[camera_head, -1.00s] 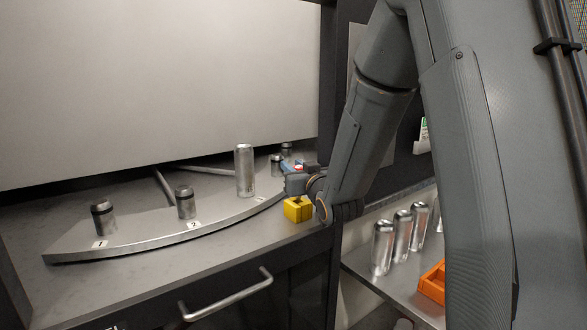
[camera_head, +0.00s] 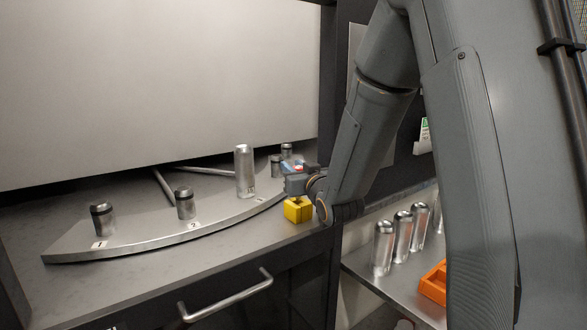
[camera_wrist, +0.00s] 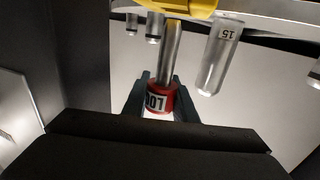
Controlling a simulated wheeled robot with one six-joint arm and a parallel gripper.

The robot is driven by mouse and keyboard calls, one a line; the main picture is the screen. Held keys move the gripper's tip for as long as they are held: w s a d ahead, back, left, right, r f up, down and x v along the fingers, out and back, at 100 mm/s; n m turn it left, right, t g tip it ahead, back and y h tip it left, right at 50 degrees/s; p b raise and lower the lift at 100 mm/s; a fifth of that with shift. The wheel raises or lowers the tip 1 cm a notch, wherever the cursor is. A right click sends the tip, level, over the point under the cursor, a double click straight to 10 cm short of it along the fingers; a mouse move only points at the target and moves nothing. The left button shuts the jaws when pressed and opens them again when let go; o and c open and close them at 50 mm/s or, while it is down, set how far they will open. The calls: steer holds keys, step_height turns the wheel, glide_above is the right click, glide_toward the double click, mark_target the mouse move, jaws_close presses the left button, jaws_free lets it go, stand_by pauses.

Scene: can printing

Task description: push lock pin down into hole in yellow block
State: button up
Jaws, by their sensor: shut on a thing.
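The lock pin has a red head with a white label (camera_wrist: 161,99) and a bare metal shaft (camera_wrist: 171,50). My gripper (camera_wrist: 163,96) is shut on the red head in the wrist view. The shaft runs to the yellow block (camera_wrist: 190,7), which the upper picture edge cuts off. I cannot tell whether the shaft tip is in the hole. In the head view, my gripper (camera_head: 296,181) is just above the yellow block (camera_head: 298,210), which sits by the table's front edge. The shaft is hidden there.
A curved metal plate (camera_head: 150,240) bears several dark-topped posts and one upright silver can (camera_head: 244,172). A can labelled 15 (camera_wrist: 219,60) is close beside the pin. More cans (camera_head: 402,230) and an orange tray (camera_head: 433,282) are on the shelf at right.

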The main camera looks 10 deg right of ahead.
steer(key=shift+f+b, duration=2.35)
steer(key=shift+f, duration=0.5)
steer(key=o, duration=1.1)
steer(key=shift+o, duration=0.2)
steer(key=shift+s+d+b, duration=0.2)
steer(key=shift+s+b, duration=0.1)
steer(key=shift+s, duration=1)
steer(key=shift+s+d+b, duration=0.15)
steer(key=shift+s+b, duration=0.1)
steer(key=shift+s, duration=1.05)
steer(key=shift+s+d+b, duration=0.2)
steer(key=shift+s+b, duration=0.1)
steer(key=shift+s, duration=1)
